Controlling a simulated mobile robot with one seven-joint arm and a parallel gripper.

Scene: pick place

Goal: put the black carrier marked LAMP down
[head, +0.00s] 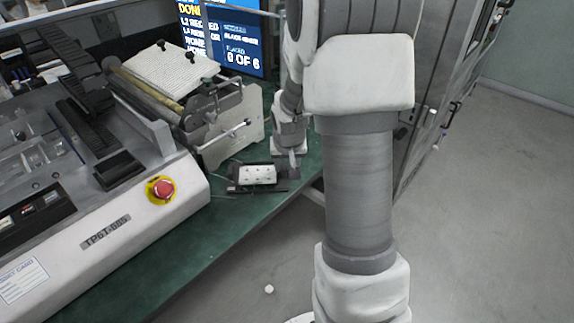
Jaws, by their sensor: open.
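A small dark flat piece (238,188) lies on the green bench top, around or under a white block with several dark dots (257,175). It may be the black carrier, but I cannot read LAMP on it. My gripper (292,161) is at the right end of the white block, pointing down, low over the bench near its right edge. It is open. The fingers are small and partly hidden, and I cannot tell whether they touch the dark piece.
A grey machine (150,200) with a red stop button (161,188) fills the left. A roller device with paper (215,115) stands behind the block. A screen (240,42) is at the back. The green bench (215,235) is clear in front.

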